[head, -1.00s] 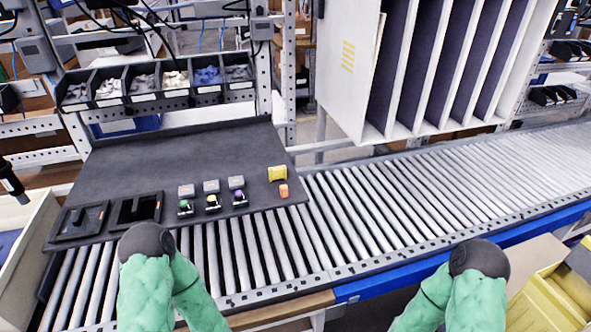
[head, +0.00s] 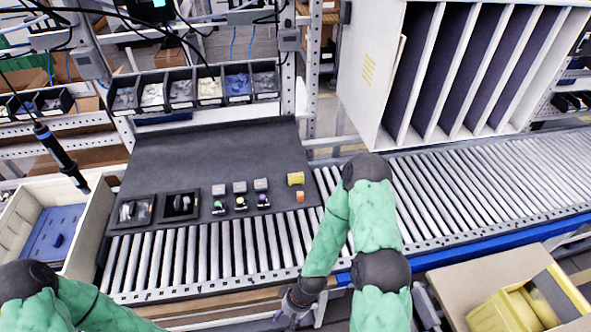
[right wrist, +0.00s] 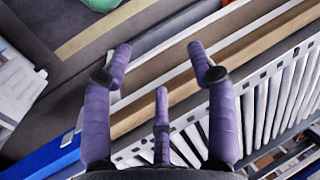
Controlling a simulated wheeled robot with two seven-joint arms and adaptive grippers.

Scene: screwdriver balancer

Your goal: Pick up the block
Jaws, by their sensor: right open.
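Several small blocks lie on the dark mat (head: 215,150). A yellow block (head: 296,178) and a smaller orange block (head: 300,196) are at its right edge. Three grey blocks (head: 239,187) sit in a row left of them, behind small pieces with green, yellow and purple tops. My right gripper (head: 293,305) is low at the front edge of the conveyor, nearer than the blocks and well apart from them. In the right wrist view its purple fingers (right wrist: 158,68) are spread and empty. My left arm shows at the lower left, but its gripper is out of view.
Two black trays (head: 180,205) lie at the mat's front left. The roller conveyor (head: 470,185) is clear to the right. A dark screwdriver (head: 62,155) hangs at the left above an open bin (head: 92,225). A white divided rack (head: 395,75) stands behind the conveyor.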

